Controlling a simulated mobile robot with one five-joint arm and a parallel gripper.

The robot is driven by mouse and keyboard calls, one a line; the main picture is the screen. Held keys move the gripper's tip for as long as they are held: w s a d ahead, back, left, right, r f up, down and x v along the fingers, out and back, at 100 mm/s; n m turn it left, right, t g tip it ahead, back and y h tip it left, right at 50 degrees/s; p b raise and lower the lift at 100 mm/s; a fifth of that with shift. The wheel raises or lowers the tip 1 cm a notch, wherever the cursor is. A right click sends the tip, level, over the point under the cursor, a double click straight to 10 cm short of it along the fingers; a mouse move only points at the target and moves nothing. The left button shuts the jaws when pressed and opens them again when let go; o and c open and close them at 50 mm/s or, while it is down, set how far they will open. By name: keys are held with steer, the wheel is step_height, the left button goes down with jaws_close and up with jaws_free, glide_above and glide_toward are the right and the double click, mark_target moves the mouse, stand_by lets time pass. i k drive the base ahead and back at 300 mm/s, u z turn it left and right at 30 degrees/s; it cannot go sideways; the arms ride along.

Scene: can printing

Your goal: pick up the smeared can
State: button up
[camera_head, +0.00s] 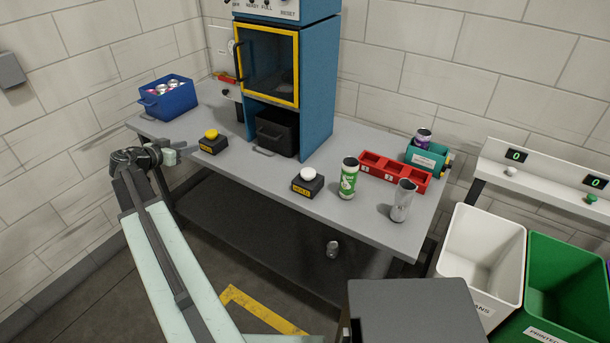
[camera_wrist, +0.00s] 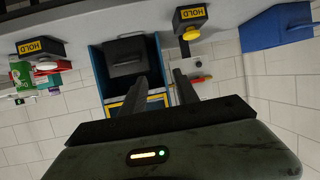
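A green can with white print (camera_head: 348,180) stands upright at the table's front, right of centre; a green can also shows at the left edge of the wrist view (camera_wrist: 21,73). A grey can with faint darker marks (camera_head: 403,202) stands to its right near the table corner. A purple can (camera_head: 423,136) sits in a teal box (camera_head: 427,157). I cannot tell for sure which print is smeared. My gripper (camera_head: 165,154) is over the table's left end, far from these cans. In the wrist view (camera_wrist: 158,80) its fingers are apart with nothing between them.
A blue printer cabinet (camera_head: 318,95) with a black bin stands at the back. Two button boxes (camera_head: 308,183) (camera_head: 213,143), a red tray (camera_head: 394,173) and a blue crate (camera_head: 168,97) are on the table (camera_head: 255,178). White and green bins (camera_head: 480,260) (camera_head: 565,285) stand at right.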

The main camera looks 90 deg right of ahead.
mark_target(349, 165)
steer(key=u, duration=0.05)
steer(key=k, duration=1.55)
